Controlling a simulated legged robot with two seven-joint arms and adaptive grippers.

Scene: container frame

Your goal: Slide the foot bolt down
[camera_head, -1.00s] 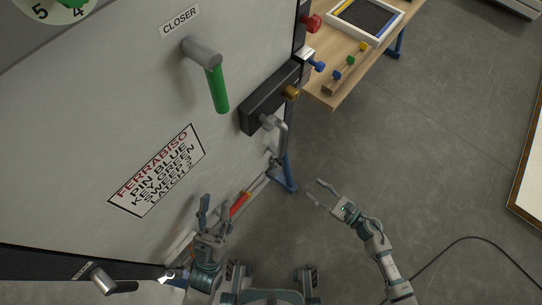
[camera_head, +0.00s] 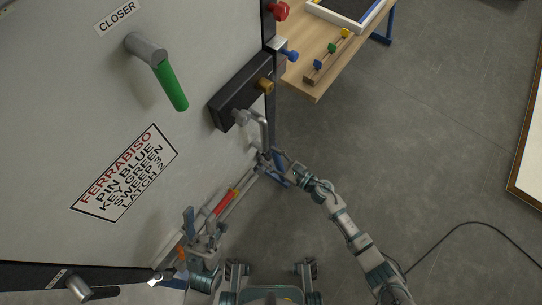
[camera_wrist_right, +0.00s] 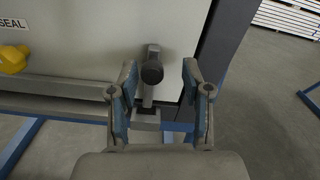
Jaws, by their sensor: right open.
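The foot bolt (camera_wrist_right: 148,92) is a grey upright bar with a dark round knob (camera_wrist_right: 152,72), low on the pale door panel in the right wrist view. My right gripper (camera_wrist_right: 158,80) is open, and the knob shows between its two fingers. I see no finger closed on it. In the head view my right gripper (camera_head: 275,166) is at the lower right edge of the door (camera_head: 168,95), where its fingers partly hide the bolt. My left gripper (camera_head: 203,226) is open and empty, close to the door's lower part.
A black lock box (camera_head: 232,98) with a brass knob and a grey lever handle (camera_head: 255,122) sits above the right gripper. A wooden table (camera_head: 316,80) stands beyond the door edge. A yellow knob (camera_wrist_right: 12,60) is on the left.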

